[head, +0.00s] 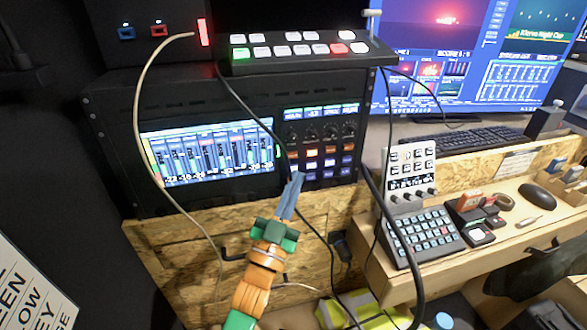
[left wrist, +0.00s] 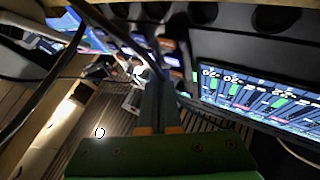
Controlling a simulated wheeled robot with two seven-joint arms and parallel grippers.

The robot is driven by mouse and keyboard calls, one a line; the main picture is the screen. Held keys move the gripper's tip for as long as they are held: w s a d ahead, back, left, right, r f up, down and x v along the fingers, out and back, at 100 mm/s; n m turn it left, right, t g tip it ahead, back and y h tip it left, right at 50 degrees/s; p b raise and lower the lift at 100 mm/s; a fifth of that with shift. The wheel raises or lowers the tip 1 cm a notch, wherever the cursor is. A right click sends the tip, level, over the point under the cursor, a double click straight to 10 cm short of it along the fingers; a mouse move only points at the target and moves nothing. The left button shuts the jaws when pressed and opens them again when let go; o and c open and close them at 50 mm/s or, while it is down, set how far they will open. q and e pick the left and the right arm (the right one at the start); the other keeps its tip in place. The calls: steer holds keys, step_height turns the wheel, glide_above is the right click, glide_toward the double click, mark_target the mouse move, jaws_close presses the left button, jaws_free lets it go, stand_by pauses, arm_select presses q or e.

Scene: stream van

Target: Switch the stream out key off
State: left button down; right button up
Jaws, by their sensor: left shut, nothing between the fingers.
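A rack-mounted audio panel has a bright level-meter screen (head: 210,152) and, to its right, a block of lit keys (head: 320,157) in orange, white and blue below several knobs. The labels are too small to read, so I cannot tell which key is stream out. My left gripper (head: 297,180) is shut and empty, its blue-grey fingers pointing up at the lower left of the key block. I cannot tell whether the tips touch a key. In the left wrist view the shut fingers (left wrist: 160,100) point towards blurred keys, with the meter screen (left wrist: 262,103) to the right.
A switcher (head: 300,50) with white, green and red keys sits on top of the rack. Cables (head: 148,100) hang across the rack's front. To the right, a wooden desk (head: 480,262) carries a keypad (head: 425,235), a small mixer (head: 410,165) and a mouse (head: 537,196).

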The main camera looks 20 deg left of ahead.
arm_select(q)
steer(key=shift+w+a, duration=0.25)
steer(key=shift+w, duration=0.15)
steer(key=shift+w+a, duration=0.15)
steer(key=shift+w, duration=0.05)
stand_by(0.4)
steer(key=shift+s, duration=0.15)
steer(key=shift+s+d, duration=0.4)
steer(key=shift+s, duration=0.1)
steer(key=s+d+p, duration=0.1)
steer(key=s, duration=0.1)
steer(key=s+d+p, duration=0.1)
steer(key=s+d, duration=0.1)
steer(key=s, duration=0.1)
steer(key=shift+d, duration=0.2)
steer(key=shift+f, duration=0.1)
